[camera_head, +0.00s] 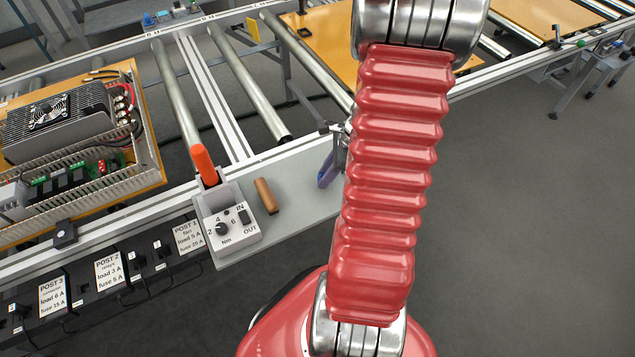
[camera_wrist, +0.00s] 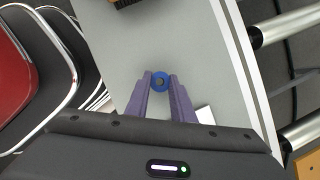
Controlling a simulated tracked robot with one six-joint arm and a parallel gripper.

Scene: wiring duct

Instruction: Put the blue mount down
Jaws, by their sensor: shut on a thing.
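The blue mount (camera_wrist: 160,74) is a small round blue piece with a dark, brownish centre. In the wrist view it sits between the tips of my gripper (camera_wrist: 160,84), whose two purple fingers are shut on it. The grey shelf surface (camera_wrist: 125,55) lies below it; I cannot tell whether the mount touches it. In the head view my gripper (camera_head: 327,170) shows only partly, left of my red arm, over the grey shelf. The mount is not clearly seen there.
A grey box with a dial (camera_head: 228,228) and an orange-handled tool (camera_head: 204,165) stand on the shelf's left. A brown cylinder (camera_head: 266,196) lies beside them. Rollers (camera_head: 250,85) run behind. An orange board with electronics (camera_head: 150,150) is at far left. The shelf between cylinder and gripper is bare.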

